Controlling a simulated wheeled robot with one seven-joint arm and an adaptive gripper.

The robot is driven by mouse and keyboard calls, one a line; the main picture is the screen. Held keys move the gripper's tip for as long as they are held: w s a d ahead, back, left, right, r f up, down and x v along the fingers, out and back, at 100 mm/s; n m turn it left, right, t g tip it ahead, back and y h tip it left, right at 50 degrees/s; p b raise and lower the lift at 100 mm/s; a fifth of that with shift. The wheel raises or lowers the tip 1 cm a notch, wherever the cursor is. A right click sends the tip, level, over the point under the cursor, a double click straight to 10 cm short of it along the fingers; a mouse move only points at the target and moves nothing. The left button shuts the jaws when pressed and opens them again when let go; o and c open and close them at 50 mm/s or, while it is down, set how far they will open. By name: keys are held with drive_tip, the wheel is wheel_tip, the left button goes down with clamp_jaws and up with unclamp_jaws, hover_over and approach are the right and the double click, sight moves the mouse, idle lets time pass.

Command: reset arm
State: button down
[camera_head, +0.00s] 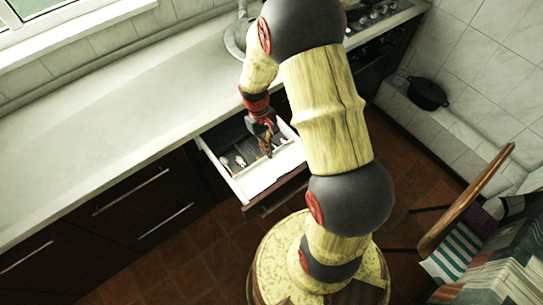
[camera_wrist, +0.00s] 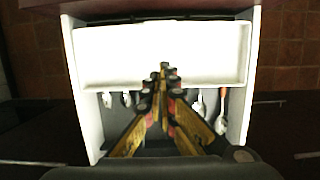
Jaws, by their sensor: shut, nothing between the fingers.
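My arm reaches over an open drawer, and my gripper (camera_head: 267,152) points down above it in the head view. In the wrist view my gripper (camera_wrist: 163,75) has its fingers meeting at the tips, with nothing between them. The white drawer (camera_head: 241,196) is pulled out from the dark cabinet under the counter. It also shows in the wrist view (camera_wrist: 252,62), with an empty front compartment near the fingertips. Spoon-like cutlery (camera_wrist: 198,107) lies in the rear part, on both sides of the fingers. My gripper and wrist hide the middle of that part.
A long pale counter (camera_head: 95,140) runs above closed dark drawers (camera_head: 140,195). A sink and a stove (camera_head: 375,18) are partly behind my arm. A black pot (camera_head: 427,93) sits on a tiled ledge at the right. A wooden-edged chair (camera_head: 465,200) stands at the lower right.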

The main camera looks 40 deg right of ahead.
drive_tip(key=p+v, duration=0.1)
drive_tip(key=v, duration=0.4)
drive_tip(key=shift+w, duration=0.2)
drive_tip(key=shift+s, duration=0.1)
drive_tip(key=s+a+r+t, duration=0.2)
drive_tip(key=s+a+r, duration=0.2)
drive_tip(key=r, duration=0.5)
drive_tip(key=s+a+r+t, duration=0.3)
drive_tip(key=s+r, duration=0.2)
drive_tip(key=r, duration=0.5)
drive_tip(key=s+a+r+t, duration=0.3)
drive_tip(key=s+a+r, duration=0.1)
drive_tip(key=r, duration=0.6)
drive_tip(key=shift+s+a, duration=0.35)
drive_tip(key=shift+s, duration=0.05)
drive_tip(key=shift+s, duration=0.1)
